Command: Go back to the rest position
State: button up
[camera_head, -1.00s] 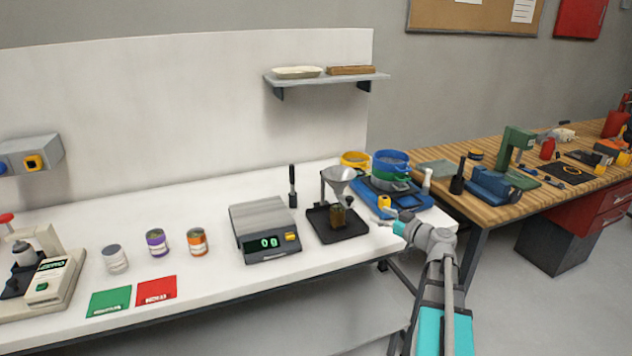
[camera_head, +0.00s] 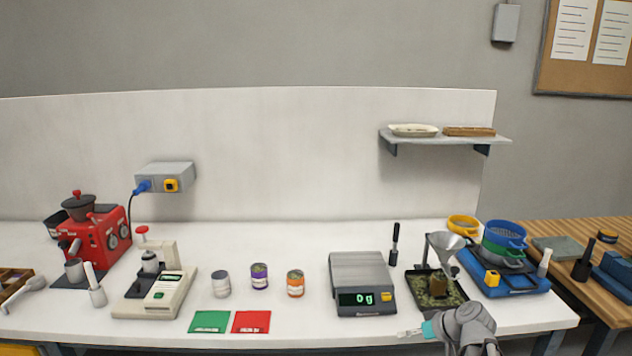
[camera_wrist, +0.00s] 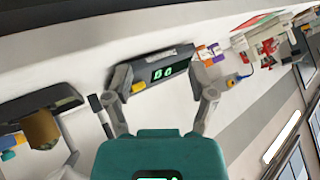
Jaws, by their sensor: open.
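My gripper (camera_head: 412,332) is open and empty over the bench's front edge, below and to the right of the scale in the head view. Its two spread fingers also show in the wrist view (camera_wrist: 165,88), with nothing between their tips. My grey arm folds in from the bottom right of the head view. The scale (camera_head: 362,272) reads 0 g and its plate is bare. It also shows beyond the fingers in the wrist view (camera_wrist: 152,60).
A funnel on a stand (camera_head: 446,243) rises over a tray (camera_head: 460,312) with greenish material and a brown container. Blue and green sieves (camera_head: 503,240) stand right of it.

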jog(key=s+a+f+m+g+h+p, duration=0.3)
jog(key=s+a+g+h, duration=0.3)
jog(key=s, duration=0.4)
jog(key=shift+a+m+h, duration=0.6)
jog(key=shift+a+h, duration=0.2)
